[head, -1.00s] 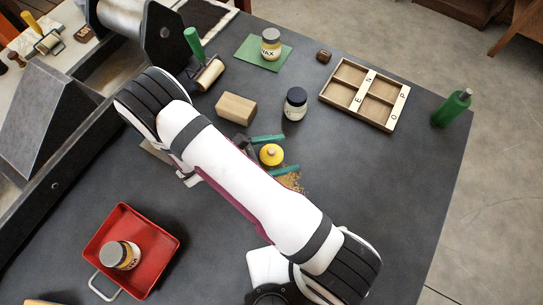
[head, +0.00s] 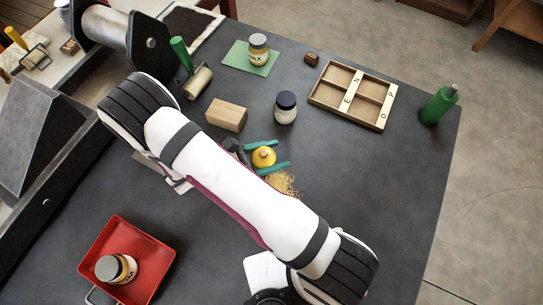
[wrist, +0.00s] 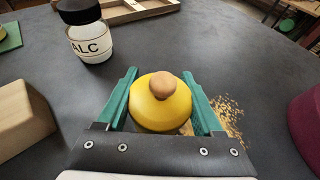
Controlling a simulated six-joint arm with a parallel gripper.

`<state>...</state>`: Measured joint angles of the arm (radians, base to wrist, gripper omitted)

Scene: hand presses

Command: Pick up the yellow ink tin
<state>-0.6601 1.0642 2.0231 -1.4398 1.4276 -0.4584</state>
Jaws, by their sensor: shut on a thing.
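The yellow ink tin (wrist: 160,104) has a round brown knob on top. In the wrist view it sits between the two green fingers of my gripper (wrist: 162,100), which are shut on its sides. In the head view the yellow ink tin (head: 264,156) shows between the green fingers of my gripper (head: 265,156), just beyond my white arm. Its lower part is hidden by my gripper in the wrist view. I cannot tell whether it touches the table or is slightly above it.
A jar with a dark lid (head: 286,107) and a wooden block (head: 226,115) stand close behind. Tan crumbs (head: 283,183) lie beside the tin. A divided wooden tray (head: 353,95) and a green bottle (head: 439,104) are at the right. A red tray (head: 122,232) holds another jar (head: 116,268).

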